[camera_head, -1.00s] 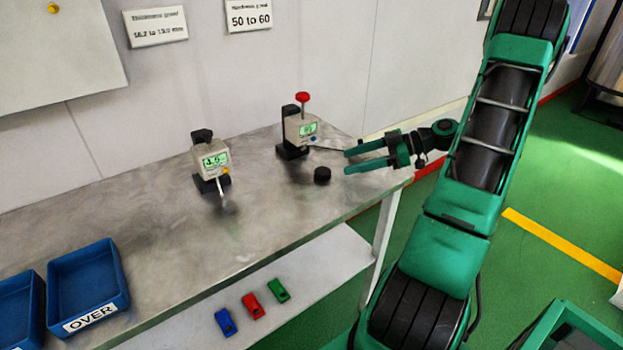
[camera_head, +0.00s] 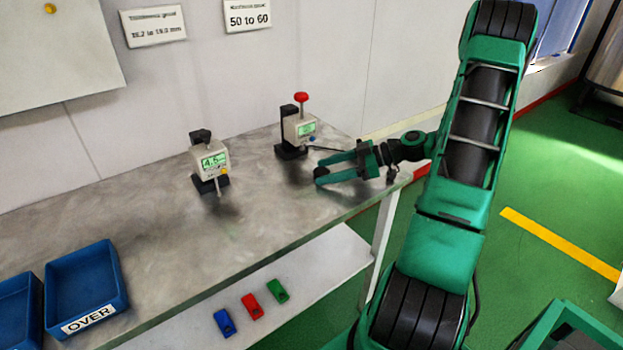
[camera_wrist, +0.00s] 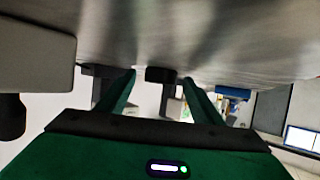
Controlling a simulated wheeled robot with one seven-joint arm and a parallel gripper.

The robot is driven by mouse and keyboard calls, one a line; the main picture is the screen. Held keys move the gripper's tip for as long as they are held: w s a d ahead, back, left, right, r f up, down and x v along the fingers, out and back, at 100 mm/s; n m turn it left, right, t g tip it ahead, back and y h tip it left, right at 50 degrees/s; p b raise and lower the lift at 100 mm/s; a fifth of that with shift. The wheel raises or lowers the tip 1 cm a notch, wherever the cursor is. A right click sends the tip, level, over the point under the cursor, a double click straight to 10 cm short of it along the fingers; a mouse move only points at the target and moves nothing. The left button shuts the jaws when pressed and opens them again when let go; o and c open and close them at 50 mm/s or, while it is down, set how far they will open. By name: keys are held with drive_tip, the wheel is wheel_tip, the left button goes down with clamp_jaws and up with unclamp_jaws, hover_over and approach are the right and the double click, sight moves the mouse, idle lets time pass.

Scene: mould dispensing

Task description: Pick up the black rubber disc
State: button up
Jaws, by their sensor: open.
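The black rubber disc (camera_head: 320,171) lies on the metal table near its right end, in front of the gauge with the red knob. It also shows in the wrist view (camera_wrist: 160,74), between my two fingers and apart from the nearer parts of them. My gripper (camera_head: 325,169) reaches in from the right, low over the table, with its green fingers spread. In the head view its fingertips are at the disc and partly cover it. In the wrist view the open fingers (camera_wrist: 158,92) point at the disc, one on each side.
The gauge with the red knob (camera_head: 298,131) stands just behind my fingers. Another gauge (camera_head: 210,163) with a lit display stands further left. A blue tray marked OVER (camera_head: 118,270) is at the lower left. The table middle (camera_head: 150,220) is clear.

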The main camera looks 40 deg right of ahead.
sight(328, 171)
drive_tip(key=c, duration=1.1)
drive_tip(key=shift+c, duration=0.2)
drive_tip(key=shift+r, duration=0.1)
drive_tip(key=shift+r, duration=0.6)
wheel_tip(328, 171, up, 3)
drive_tip(key=shift+f, duration=0.2)
drive_tip(key=s+a+r, duration=0.2)
drive_tip(key=a+r, duration=0.5)
drive_tip(key=a, duration=0.4)
drive_tip(key=shift+s+a, duration=0.2)
drive_tip(key=shift+s, duration=0.1)
